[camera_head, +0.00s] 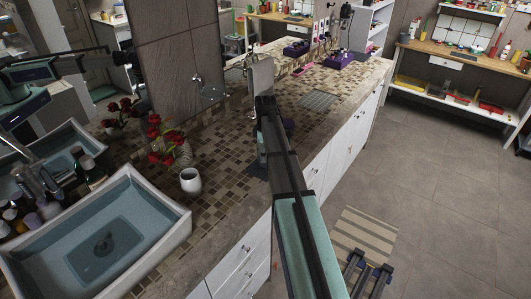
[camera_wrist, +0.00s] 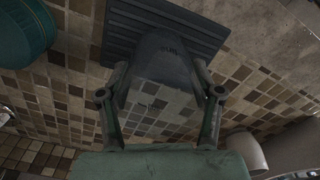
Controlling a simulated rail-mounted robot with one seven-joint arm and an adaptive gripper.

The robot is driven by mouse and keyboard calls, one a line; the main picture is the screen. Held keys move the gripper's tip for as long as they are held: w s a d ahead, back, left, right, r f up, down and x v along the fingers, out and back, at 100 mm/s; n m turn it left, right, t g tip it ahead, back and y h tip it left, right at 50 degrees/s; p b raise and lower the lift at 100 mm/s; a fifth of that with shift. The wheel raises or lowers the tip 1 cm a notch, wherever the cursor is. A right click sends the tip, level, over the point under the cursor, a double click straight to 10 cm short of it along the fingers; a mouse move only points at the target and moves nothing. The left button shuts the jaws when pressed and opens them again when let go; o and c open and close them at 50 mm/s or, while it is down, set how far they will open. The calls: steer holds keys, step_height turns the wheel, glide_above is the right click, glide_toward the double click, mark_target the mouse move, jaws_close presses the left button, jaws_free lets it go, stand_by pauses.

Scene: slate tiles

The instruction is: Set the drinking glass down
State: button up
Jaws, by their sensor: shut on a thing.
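The drinking glass (camera_wrist: 160,98) is see-through and greyish, and the counter tiles show through it in the wrist view. My gripper (camera_wrist: 160,75) is shut on it, with one finger on each side. The glass is over the tiled counter (camera_head: 219,160), and its far end overlaps a dark ribbed mat (camera_wrist: 195,31). I cannot tell whether the glass touches the surface below. In the head view my arm reaches over the counter and hides the glass.
A white cup (camera_head: 190,182) stands left of my arm and shows at lower right in the wrist view (camera_wrist: 247,152).

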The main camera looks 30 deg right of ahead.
steer(key=shift+f, duration=0.3)
steer(key=shift+f, duration=0.15)
steer(key=o, duration=1.4)
step_height(320, 180, up, 12)
steer(key=b, duration=0.3)
steer(key=shift+r, duration=0.2)
